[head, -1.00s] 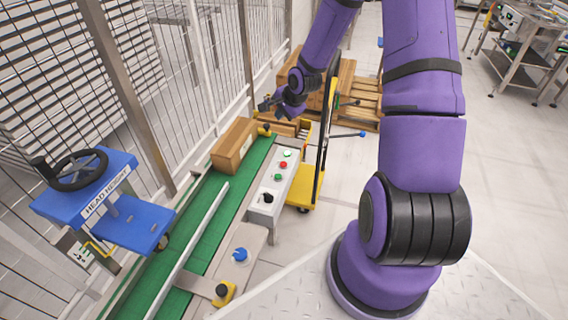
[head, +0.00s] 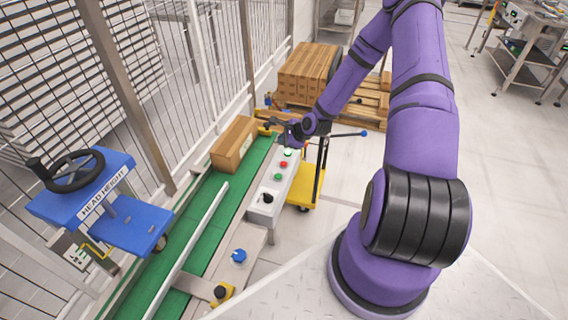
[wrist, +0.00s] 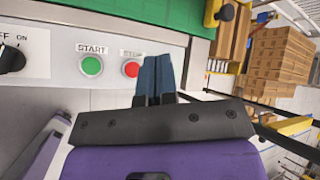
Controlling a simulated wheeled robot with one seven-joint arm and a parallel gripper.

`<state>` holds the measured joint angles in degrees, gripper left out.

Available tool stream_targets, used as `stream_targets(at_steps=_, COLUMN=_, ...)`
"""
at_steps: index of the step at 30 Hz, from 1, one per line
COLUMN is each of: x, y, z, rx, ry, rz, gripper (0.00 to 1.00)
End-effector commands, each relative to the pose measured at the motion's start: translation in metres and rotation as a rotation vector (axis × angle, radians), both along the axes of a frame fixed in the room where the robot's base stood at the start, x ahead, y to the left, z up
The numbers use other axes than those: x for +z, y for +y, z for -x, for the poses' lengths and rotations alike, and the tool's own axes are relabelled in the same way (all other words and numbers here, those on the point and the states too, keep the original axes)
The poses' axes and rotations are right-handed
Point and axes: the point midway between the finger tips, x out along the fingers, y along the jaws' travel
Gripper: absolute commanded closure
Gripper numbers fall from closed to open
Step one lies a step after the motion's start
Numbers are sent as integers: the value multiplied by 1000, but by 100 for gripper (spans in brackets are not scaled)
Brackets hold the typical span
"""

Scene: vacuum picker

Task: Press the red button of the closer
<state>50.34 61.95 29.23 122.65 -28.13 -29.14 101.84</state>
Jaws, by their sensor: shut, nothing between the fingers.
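The closer's light panel (head: 262,208) stands beside the green belt (head: 208,195). It carries the red button (head: 283,164), a green button (head: 277,176) and a black knob (head: 267,198). In the wrist view the red button (wrist: 131,68) sits under a partly covered STOP label, to the right of the green START button (wrist: 91,66). My gripper (wrist: 158,62) is shut and empty, its dark blue fingers together just right of the red button. I cannot tell whether the fingertips touch the panel. In the head view my gripper (head: 273,122) is near the panel's far end.
A brown carton (head: 234,144) stands on the belt. A yellow cart (head: 307,186) with a dark frame stands right of the panel. Stacked cartons (head: 308,70) sit on a pallet behind. A blue head-height unit (head: 125,222) and mesh fence are at left. Open floor lies right.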

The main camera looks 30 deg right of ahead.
Motion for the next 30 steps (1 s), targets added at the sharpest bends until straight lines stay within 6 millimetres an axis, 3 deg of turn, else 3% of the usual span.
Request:
stream_targets(at_steps=14, x=-5, y=1, z=0, rx=-2, ry=0, rz=-4, gripper=100)
stream_targets(at_steps=30, x=-66, y=1, z=1, rx=-3, ry=2, rz=-5, gripper=100)
